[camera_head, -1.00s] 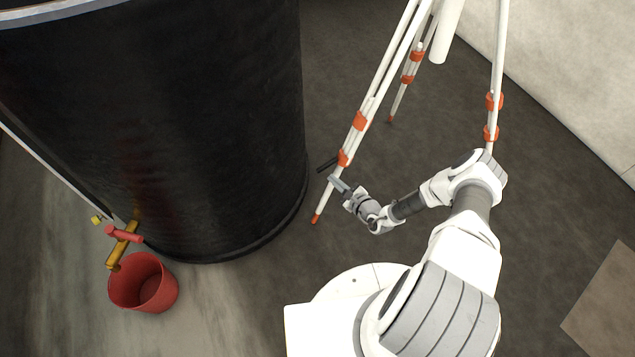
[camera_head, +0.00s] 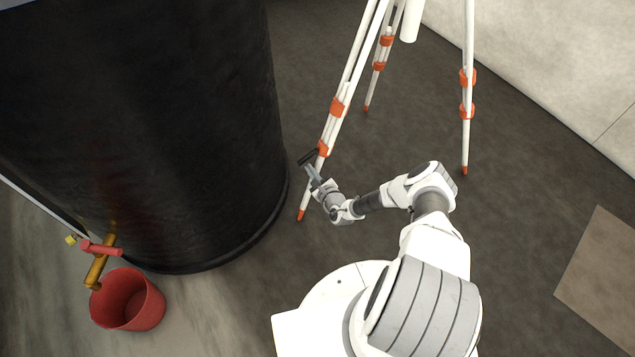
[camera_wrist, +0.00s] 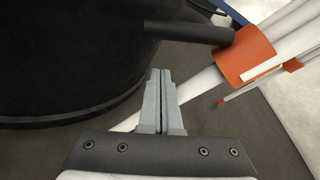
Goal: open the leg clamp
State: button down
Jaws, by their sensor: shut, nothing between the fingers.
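A white tripod leg (camera_head: 346,85) with orange collars slants down to the floor in the head view. Its lower orange clamp collar (camera_head: 322,149) carries a dark lever (camera_head: 308,157) that sticks out to the left. In the wrist view the orange collar (camera_wrist: 247,55) is at upper right, and the dark lever (camera_wrist: 190,32) runs left from it. My gripper (camera_head: 309,168) is beside the lever. In the wrist view my gripper (camera_wrist: 161,75) has its fingers together and empty, with the tips just below the lever. I cannot tell whether they touch it.
A large black tank (camera_head: 150,130) stands close on the left. A red bucket (camera_head: 128,300) sits under a brass tap with a red handle (camera_head: 101,249). The other tripod legs (camera_head: 468,60) stand to the right. Open floor (camera_head: 520,200) lies right of the arm.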

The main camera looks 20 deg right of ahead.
aim_at(308, 157)
jog(key=shift+s+a+r, duration=0.15)
jog(key=shift+r, duration=0.45)
jog(key=shift+s+a+r, duration=0.1)
jog(key=shift+a+r, duration=0.1)
jog(key=shift+r, duration=0.35)
jog(key=shift+s+a+r, duration=0.15)
jog(key=shift+r, duration=0.45)
jog(key=shift+d, duration=0.15)
